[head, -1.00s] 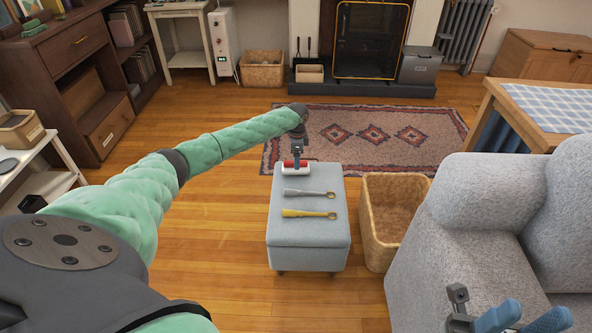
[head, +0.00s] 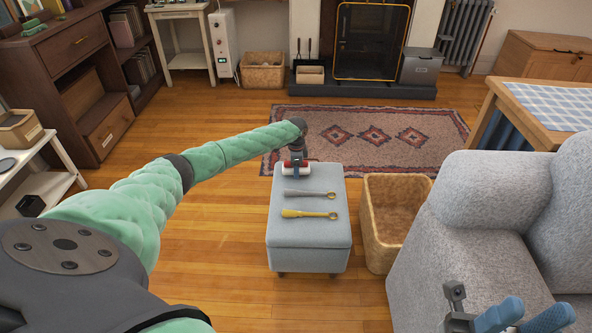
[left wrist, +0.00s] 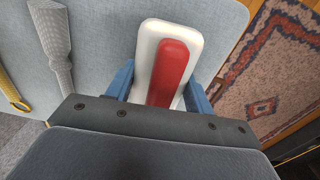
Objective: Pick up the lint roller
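The lint roller (head: 287,170), white with a red part, lies at the far end of the grey ottoman (head: 310,229). In the left wrist view the lint roller (left wrist: 172,68) lies between the two blue fingers of my left gripper (left wrist: 159,92). The fingers are apart, one on each side of it, and I cannot make out firm contact. In the head view my left gripper (head: 297,168) is right over the roller and hides part of it. My right gripper (head: 524,314) is at the bottom right, its blue fingers apart and empty.
A grey utensil (head: 306,194) and a yellow one (head: 308,214) lie on the ottoman nearer to me. A wicker basket (head: 370,240) stands right of it, beside a grey armchair (head: 450,240). A patterned rug (head: 420,155) lies behind. The wooden floor on the left is clear.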

